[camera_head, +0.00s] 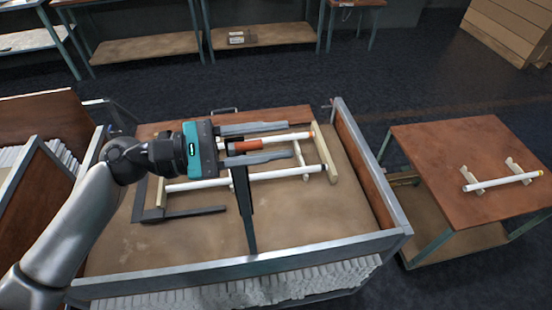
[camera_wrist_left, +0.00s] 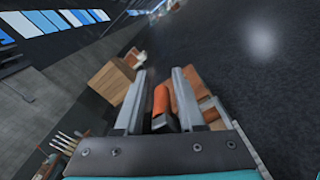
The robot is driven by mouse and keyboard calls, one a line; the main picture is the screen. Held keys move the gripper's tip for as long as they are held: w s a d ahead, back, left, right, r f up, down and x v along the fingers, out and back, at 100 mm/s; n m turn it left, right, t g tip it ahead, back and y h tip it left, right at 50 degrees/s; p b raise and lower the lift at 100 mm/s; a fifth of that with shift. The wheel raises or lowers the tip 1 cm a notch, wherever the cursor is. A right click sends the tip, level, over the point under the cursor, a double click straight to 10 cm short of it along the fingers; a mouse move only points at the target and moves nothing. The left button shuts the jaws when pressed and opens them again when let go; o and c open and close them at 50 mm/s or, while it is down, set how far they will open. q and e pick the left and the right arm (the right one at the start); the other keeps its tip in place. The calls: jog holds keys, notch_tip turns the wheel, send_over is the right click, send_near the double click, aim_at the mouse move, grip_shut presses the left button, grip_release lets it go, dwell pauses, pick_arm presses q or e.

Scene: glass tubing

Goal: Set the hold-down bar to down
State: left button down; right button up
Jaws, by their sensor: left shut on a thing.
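The hold-down bar is a dark bar (camera_head: 244,205) with an orange-red grip (camera_head: 246,146). It crosses above the wooden rack in the middle cart, with its lower end near the front rail. My left gripper (camera_head: 286,138) points right, with one grey finger on either side of the grip, and is shut on it. In the left wrist view, the orange grip (camera_wrist_left: 160,102) lies between the fingers (camera_wrist_left: 160,75). A pale tube (camera_head: 285,174) lies along the rack, and another tube with an orange end is partly hidden by the gripper. My right gripper is out of view.
The cart has a metal front rail (camera_head: 220,271) and a wooden right side (camera_head: 368,170). A side table (camera_head: 425,150) at the right holds a pale tube (camera_head: 500,182) on two wooden supports. Bare cart floor shows at the front left. Benches stand at the back.

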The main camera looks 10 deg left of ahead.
pick_arm(q)
jog(key=w+a+f+n+b, duration=0.2)
jog(key=w+a+f+b, duration=0.1)
jog(key=w, duration=0.7)
jog(key=w+a+f+n+b, duration=0.3)
jog(key=w+b, duration=0.2)
jog(key=w, duration=0.5)
jog(key=shift+w+a+f+n, duration=0.15)
jog(key=shift+w+a+n, duration=0.15)
jog(key=shift+w, duration=0.1)
jog(key=c, duration=0.9)
grip_release()
jog(key=shift+o, duration=0.5)
jog(key=shift+r, duration=0.2)
jog(key=shift+a+r, duration=0.1)
